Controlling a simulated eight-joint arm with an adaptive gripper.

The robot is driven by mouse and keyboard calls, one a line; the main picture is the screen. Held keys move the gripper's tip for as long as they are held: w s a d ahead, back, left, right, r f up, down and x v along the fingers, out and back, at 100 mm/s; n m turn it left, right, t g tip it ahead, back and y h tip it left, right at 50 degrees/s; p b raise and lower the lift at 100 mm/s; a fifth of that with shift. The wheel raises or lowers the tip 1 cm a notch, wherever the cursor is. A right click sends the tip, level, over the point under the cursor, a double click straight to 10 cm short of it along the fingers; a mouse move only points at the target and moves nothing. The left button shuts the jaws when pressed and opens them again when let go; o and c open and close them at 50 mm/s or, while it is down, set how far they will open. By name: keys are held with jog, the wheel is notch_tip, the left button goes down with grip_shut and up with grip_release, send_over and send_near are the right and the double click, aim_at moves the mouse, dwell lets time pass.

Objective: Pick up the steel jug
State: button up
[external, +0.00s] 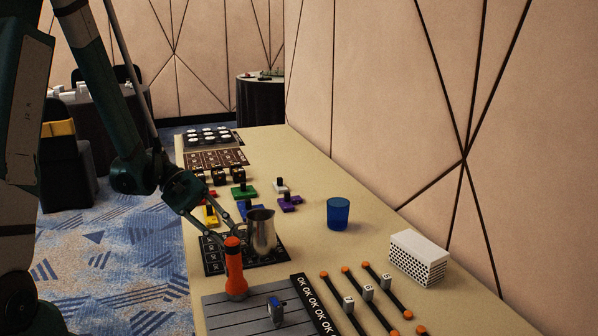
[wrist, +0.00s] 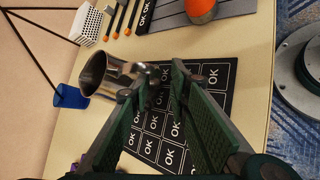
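The steel jug (external: 261,232) stands on a black mat with white OK squares, next to the orange torch. In the wrist view the jug (wrist: 95,74) is at the upper left, with its handle (wrist: 138,70) pointing right toward my fingertips. My gripper (external: 231,224) is at the handle side of the jug. In the wrist view my gripper (wrist: 156,78) is open, its two green fingers spread, with the handle's end near or between the tips. I cannot tell whether a finger touches the handle.
The orange torch (external: 235,270) stands close in front of the jug. A blue cup (external: 338,213) and a white perforated box (external: 418,257) are to the right. Coloured blocks (external: 245,191) sit behind. Black rods with orange ends (external: 343,302) lie at the front.

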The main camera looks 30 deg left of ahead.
jog(key=shift+d+f, duration=0.15)
jog(key=shift+d, duration=0.05)
dwell(0.5)
grip_shut()
